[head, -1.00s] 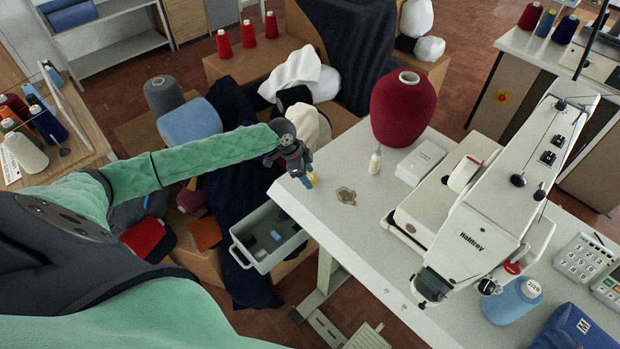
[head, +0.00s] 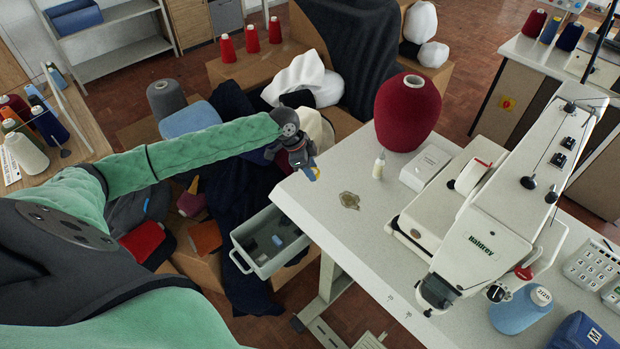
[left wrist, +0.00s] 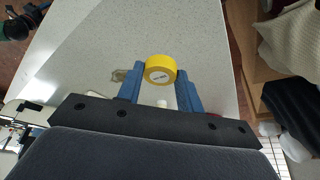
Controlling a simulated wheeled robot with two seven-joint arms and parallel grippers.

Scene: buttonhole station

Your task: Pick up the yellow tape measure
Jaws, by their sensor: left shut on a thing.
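The yellow tape measure (left wrist: 160,69) is a small round roll with a pale label, seen in the left wrist view. My left gripper (left wrist: 160,76) is shut on it, with a blue finger on each side. In the head view my left gripper (head: 312,173) is over the near-left corner of the white sewing table (head: 330,225). The tape measure appears a little above the tabletop.
A tan flat item (head: 349,200) lies on the table near the gripper. Behind it stand a small bottle (head: 379,165), a big red thread cone (head: 407,112) and a white box (head: 425,167). The sewing machine (head: 480,220) is to the right. A grey drawer (head: 265,262) is open below the table's left edge.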

